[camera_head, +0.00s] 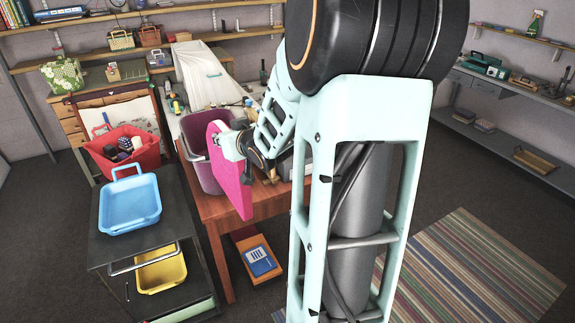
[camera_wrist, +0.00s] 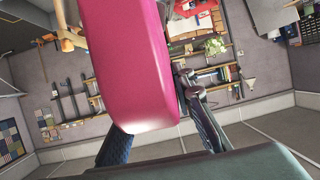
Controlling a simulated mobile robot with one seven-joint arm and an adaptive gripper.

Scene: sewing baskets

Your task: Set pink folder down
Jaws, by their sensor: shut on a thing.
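The pink folder (camera_head: 231,178) is held upright on edge in my gripper (camera_head: 234,146), in the head view in front of the purple bin and over the front left of the wooden table. My gripper is shut on it near its upper part; the arm partly hides the fingers. In the wrist view the pink folder (camera_wrist: 133,65) fills the middle between the two dark fingers (camera_wrist: 160,143). From the head view I cannot tell whether the folder's lower edge touches the table.
The wooden table (camera_head: 233,208) holds the purple bin (camera_head: 198,165). To its left, a dark cart (camera_head: 165,228) carries a blue basket (camera_head: 130,205) and, lower, a yellow basket (camera_head: 162,271). A red basket (camera_head: 107,162) with several items stands behind. A striped rug (camera_head: 470,270) lies at the right.

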